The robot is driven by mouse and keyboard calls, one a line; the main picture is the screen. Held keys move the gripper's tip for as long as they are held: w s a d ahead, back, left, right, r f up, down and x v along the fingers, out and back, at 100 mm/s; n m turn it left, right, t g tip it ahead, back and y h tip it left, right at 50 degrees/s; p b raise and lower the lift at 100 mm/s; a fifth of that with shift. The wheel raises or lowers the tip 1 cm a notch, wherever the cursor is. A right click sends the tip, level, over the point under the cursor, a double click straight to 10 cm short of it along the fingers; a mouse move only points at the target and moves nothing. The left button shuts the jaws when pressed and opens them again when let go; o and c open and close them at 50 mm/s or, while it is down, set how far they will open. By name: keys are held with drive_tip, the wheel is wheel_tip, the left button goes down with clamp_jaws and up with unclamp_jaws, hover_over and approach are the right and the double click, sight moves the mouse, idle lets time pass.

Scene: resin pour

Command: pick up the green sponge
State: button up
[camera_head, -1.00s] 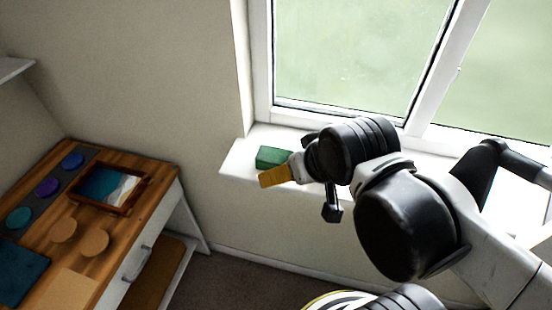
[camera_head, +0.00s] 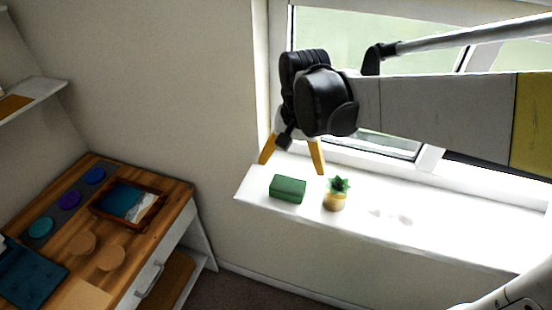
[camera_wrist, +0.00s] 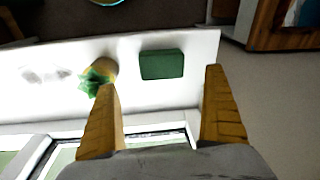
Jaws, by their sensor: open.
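The green sponge (camera_head: 287,189) is a small block lying on the white windowsill near its left end. In the wrist view the sponge (camera_wrist: 162,64) lies ahead of the fingertips, within the gap between them. My gripper (camera_head: 291,167) is open and empty, above and behind the sponge on the window side, with its two yellow fingers pointing down. In the wrist view my gripper (camera_wrist: 160,76) shows its fingers spread wide, neither touching the sponge.
A small potted plant (camera_head: 336,195) stands on the windowsill (camera_head: 440,236) just right of the sponge; in the wrist view the plant (camera_wrist: 97,77) is close to the left finger. A wooden desk (camera_head: 128,238) with discs and a tray stands at left.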

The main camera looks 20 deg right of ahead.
sight(288, 184)
drive_tip(key=shift+w+f+m+g+p, duration=0.15)
drive_tip(key=shift+w+f+m+g, duration=0.15)
drive_tip(key=shift+w, duration=0.3)
drive_tip(key=shift+w+f+m+g+p, duration=0.2)
drive_tip(key=shift+w+m, duration=0.1)
drive_tip(key=shift+w, duration=0.3)
drive_tip(key=shift+w+f, duration=0.15)
drive_tip(key=shift+f, duration=0.1)
wheel_tip(288, 184, down, 6)
drive_tip(key=shift+r+b, duration=0.25)
drive_tip(key=shift+b, duration=0.7)
wheel_tip(288, 184, down, 5)
drive_tip(key=shift+d+f+b, duration=0.1)
drive_tip(key=shift+f+b, duration=0.1)
drive_tip(key=shift+b, duration=1)
drive_tip(key=shift+s+r, duration=0.1)
drive_tip(key=shift+s, duration=0.1)
drive_tip(key=c, duration=0.7)
